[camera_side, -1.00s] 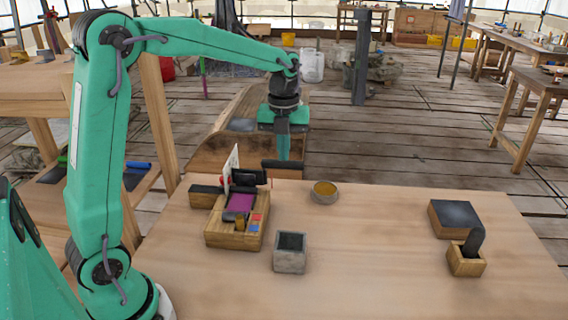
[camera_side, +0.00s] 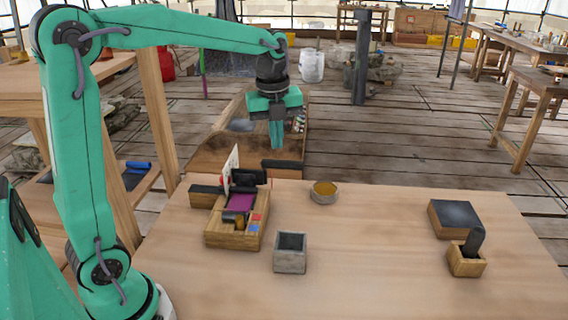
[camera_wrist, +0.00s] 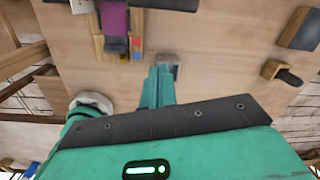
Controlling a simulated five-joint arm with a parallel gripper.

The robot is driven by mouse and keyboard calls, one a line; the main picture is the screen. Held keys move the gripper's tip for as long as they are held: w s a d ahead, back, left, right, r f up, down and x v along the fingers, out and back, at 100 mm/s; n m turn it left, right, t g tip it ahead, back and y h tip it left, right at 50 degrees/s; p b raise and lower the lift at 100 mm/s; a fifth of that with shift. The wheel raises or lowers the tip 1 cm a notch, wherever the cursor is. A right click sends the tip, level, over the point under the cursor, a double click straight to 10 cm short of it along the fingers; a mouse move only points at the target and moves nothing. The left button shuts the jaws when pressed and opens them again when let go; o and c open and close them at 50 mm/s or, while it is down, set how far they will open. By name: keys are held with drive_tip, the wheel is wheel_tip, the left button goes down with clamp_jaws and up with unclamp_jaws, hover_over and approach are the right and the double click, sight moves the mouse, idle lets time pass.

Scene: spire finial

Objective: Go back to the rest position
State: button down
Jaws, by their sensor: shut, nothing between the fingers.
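My gripper (camera_side: 277,136) hangs in the air above the far edge of the table in the side view, fingers pointing down. Its two green fingers are together with nothing between them. In the wrist view my gripper (camera_wrist: 158,84) points at the tabletop, its fingertips beside the grey stone box in the picture. My arm is raised and stretched out to the right in the side view.
On the table (camera_side: 370,270) are a wooden organiser (camera_side: 235,233) with a purple panel, a grey stone box (camera_side: 290,252), a small round bowl (camera_side: 324,192), a dark-topped block (camera_side: 454,218) and a small wooden box (camera_side: 467,260) with a dark piece. The table's middle right is clear.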

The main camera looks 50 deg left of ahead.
drive_tip(key=s+d+n+t, duration=0.2)
drive_tip(key=s+n, duration=0.7)
drive_tip(key=n, duration=0.2)
drive_tip(key=s+d+f+n+t, duration=0.1)
drive_tip(key=s+d+n+t, duration=0.1)
drive_tip(key=s+n, duration=0.7)
drive_tip(key=n, duration=0.3)
drive_tip(key=shift+s+d+t, duration=0.15)
drive_tip(key=shift+d+t, duration=0.1)
drive_tip(key=shift+t, duration=0.15)
